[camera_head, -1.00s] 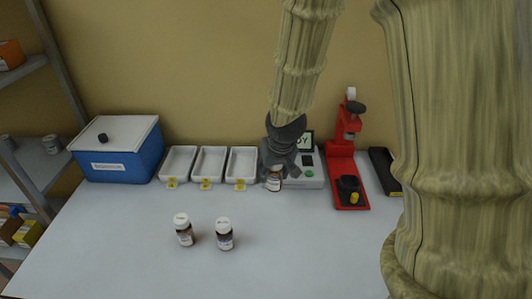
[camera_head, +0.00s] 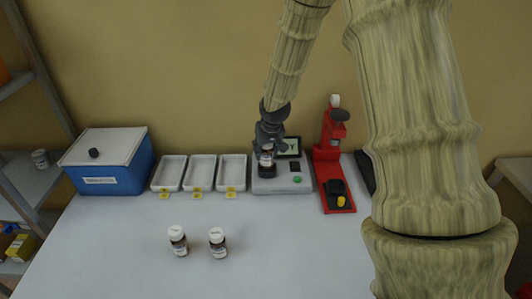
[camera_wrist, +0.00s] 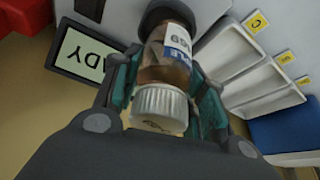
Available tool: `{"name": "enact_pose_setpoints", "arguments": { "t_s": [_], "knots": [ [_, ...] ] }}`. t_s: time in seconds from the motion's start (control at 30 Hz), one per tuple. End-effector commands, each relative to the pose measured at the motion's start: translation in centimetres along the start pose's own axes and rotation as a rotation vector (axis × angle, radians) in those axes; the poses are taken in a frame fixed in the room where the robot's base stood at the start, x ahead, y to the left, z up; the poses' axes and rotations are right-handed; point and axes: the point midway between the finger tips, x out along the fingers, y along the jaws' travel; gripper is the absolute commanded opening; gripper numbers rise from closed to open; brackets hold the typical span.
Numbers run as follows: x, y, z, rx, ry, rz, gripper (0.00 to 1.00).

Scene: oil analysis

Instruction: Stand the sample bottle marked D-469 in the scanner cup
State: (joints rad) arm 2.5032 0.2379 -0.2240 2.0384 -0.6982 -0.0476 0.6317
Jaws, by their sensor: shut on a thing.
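My gripper (camera_head: 267,150) is shut on a brown sample bottle (camera_head: 267,160) with a white cap. In the wrist view the bottle (camera_wrist: 165,65) sits between the two fingers (camera_wrist: 163,95), cap toward the camera; its label shows only a part that looks like "69". The bottle is upright over the left part of the pale scanner (camera_head: 283,186). Its lower end is at the dark scanner cup (camera_wrist: 168,12); whether it rests on the cup floor cannot be seen. The scanner screen (camera_wrist: 85,52) shows letters ending in "ADY".
Two more white-capped bottles (camera_head: 178,240) (camera_head: 218,242) stand at the front of the table. Three white trays (camera_head: 201,187) with yellow tags and a blue box (camera_head: 120,178) lie left of the scanner. A red stand (camera_head: 327,155) is close on its right.

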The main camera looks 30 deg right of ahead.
Motion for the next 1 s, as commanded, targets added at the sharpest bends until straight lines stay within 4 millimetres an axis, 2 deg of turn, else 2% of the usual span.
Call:
{"name": "enact_pose_setpoints", "arguments": {
  "t_s": [0.17, 0.5, 1.0],
  "knots": [
    [0.5, 0.5, -1.0, 0.001, 0.0, 0.001, 0.15],
    [3.3, 0.5, 0.4, 0.0, -0.001, 0.002, 0.15],
    [4.0, 0.4, 0.7, 0.001, 0.0, 0.001, 0.15]
  ]
}}
